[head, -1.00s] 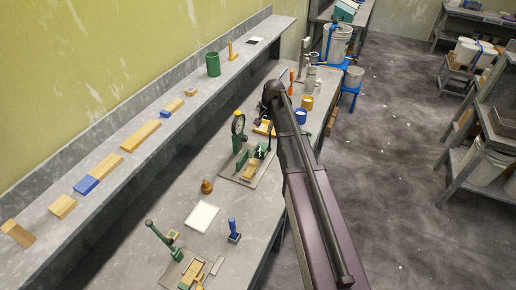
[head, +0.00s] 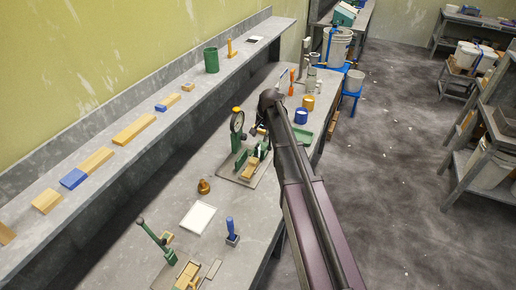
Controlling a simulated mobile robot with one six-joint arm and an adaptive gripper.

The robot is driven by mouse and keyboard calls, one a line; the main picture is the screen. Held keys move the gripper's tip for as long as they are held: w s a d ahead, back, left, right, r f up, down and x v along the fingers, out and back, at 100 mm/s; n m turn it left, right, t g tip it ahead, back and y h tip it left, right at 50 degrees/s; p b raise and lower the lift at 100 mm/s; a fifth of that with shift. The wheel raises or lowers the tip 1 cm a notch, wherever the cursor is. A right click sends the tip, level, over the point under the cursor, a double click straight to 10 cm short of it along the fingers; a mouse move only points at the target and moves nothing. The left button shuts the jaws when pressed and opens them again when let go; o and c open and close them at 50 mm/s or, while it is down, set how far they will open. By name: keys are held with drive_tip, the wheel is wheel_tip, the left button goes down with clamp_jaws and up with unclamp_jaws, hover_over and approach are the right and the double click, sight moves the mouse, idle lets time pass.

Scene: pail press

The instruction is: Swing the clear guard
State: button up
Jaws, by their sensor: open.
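A green press with a round dial gauge (head: 237,122) stands on a grey base plate (head: 232,177) on the bench. Wooden pieces (head: 252,160) sit in it. A second green press with a lever (head: 152,238) stands nearer, at the lower left, with wooden blocks on its plate. I cannot make out the clear guard on either press. My arm crosses the bench from the lower right. My gripper (head: 258,132) shows only as small dark parts just right of the gauge, mostly hidden by my arm. It is open, and I cannot tell whether it touches anything.
A white tile (head: 198,217), a brass knob (head: 203,187) and a blue-handled stamp (head: 232,230) lie on the near bench. A shelf (head: 150,150) with blocks runs along the wall.

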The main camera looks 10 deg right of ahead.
sight(257, 146)
drive_tip(key=shift+w+a+f+b, duration=0.15)
drive_tip(key=shift+a+f+b, duration=0.05)
drive_tip(key=shift+f+b, duration=1)
drive_tip(key=shift+w+a+f+b, duration=0.15)
drive_tip(key=shift+f+b, duration=0.8)
drive_tip(key=shift+f, duration=0.3)
clamp_jaws()
